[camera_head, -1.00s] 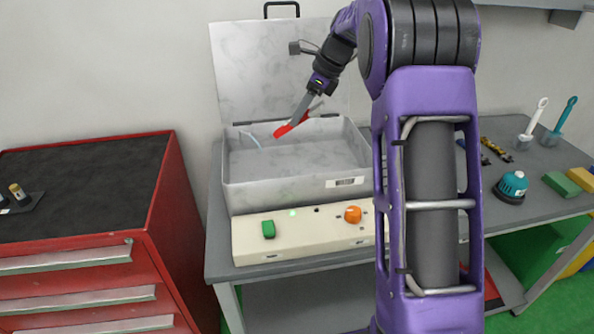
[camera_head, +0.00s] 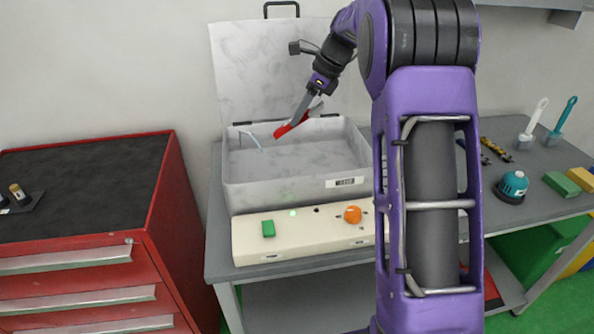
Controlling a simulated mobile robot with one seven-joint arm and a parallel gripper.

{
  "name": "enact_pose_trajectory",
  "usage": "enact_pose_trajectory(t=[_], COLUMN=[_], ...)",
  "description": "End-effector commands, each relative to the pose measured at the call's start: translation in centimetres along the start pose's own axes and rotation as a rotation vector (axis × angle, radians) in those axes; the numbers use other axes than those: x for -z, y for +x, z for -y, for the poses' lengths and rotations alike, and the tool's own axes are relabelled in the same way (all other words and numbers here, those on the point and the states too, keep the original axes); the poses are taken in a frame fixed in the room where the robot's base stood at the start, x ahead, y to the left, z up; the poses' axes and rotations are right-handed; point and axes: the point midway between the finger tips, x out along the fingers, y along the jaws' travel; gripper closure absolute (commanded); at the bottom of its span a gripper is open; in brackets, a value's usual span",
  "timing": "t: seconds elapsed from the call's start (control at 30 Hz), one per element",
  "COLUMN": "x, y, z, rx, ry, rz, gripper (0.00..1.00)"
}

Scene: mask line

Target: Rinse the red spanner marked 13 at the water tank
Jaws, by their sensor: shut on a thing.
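The red spanner (camera_head: 284,130) is held in my gripper (camera_head: 299,117), which is shut on it. It hangs over the back part of the water tank, tilted with one end down to the left. Its marking cannot be read from here. The water tank (camera_head: 262,196) is an open grey box on the bench with its lid (camera_head: 262,70) raised behind it. A small pale tube (camera_head: 250,138) shows inside at the left. I cannot tell whether the spanner touches the water.
A cream control panel (camera_head: 325,240) with a green button (camera_head: 268,229) and an orange knob (camera_head: 352,214) runs before the tank. A red tool cabinet (camera_head: 165,205) stands left. Brushes and a teal-topped item (camera_head: 513,184) are on the bench at right.

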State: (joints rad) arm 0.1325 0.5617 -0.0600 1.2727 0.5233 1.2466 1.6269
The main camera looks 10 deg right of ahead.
Motion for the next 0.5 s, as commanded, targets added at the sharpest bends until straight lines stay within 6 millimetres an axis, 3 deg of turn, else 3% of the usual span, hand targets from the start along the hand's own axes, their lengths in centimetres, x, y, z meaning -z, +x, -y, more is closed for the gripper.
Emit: enact_pose_trajectory(t=[0.27, 0.5], x=[-0.2, -1.1], y=[-0.3, -2.1], z=[0.0, 0.0], rx=[0.002, 0.003], ry=[-0.001, -0.002], rz=[0.001, 0.001], gripper=[1.0, 1.0])
